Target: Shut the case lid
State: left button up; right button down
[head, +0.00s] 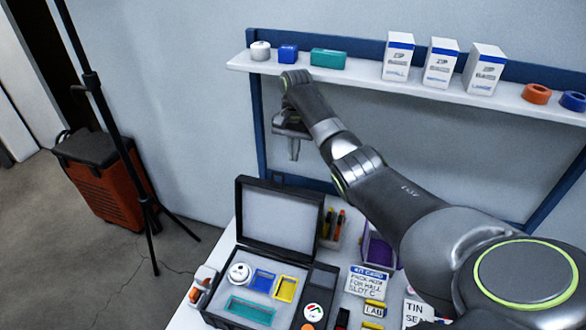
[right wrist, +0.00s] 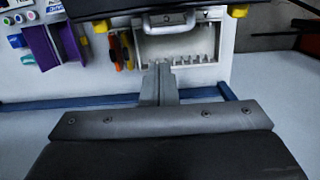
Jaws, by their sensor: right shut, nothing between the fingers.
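The black case (head: 222,318) stands open on the white table. Its lid (head: 280,217), with a grey inner panel, stands roughly upright at the back. In the case lie a white round piece (head: 239,274), blue (head: 262,281), yellow (head: 286,289) and teal (head: 249,311) pieces, and a white disc with coloured marks (head: 313,312). My right gripper (head: 294,153) is shut and empty, pointing down above and behind the lid. In the right wrist view its fingers (right wrist: 160,72) show near a pale handle (right wrist: 168,22) at a dark edge. My left gripper is out of view.
A wall shelf (head: 360,83) with white boxes (head: 440,62), small blocks and rings is above the arm. Pens (head: 335,223), a purple holder (head: 378,250) and cards (head: 368,281) are right of the case. A tripod (head: 148,200) and red case (head: 98,185) stand left.

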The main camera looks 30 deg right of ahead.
notch_tip(320, 180, down, 10)
jog(key=shift+s+a+r+p, duration=0.25)
jog(key=shift+s+a+p, duration=0.05)
jog(key=shift+s+a, duration=0.15)
jog(key=shift+d, duration=0.1)
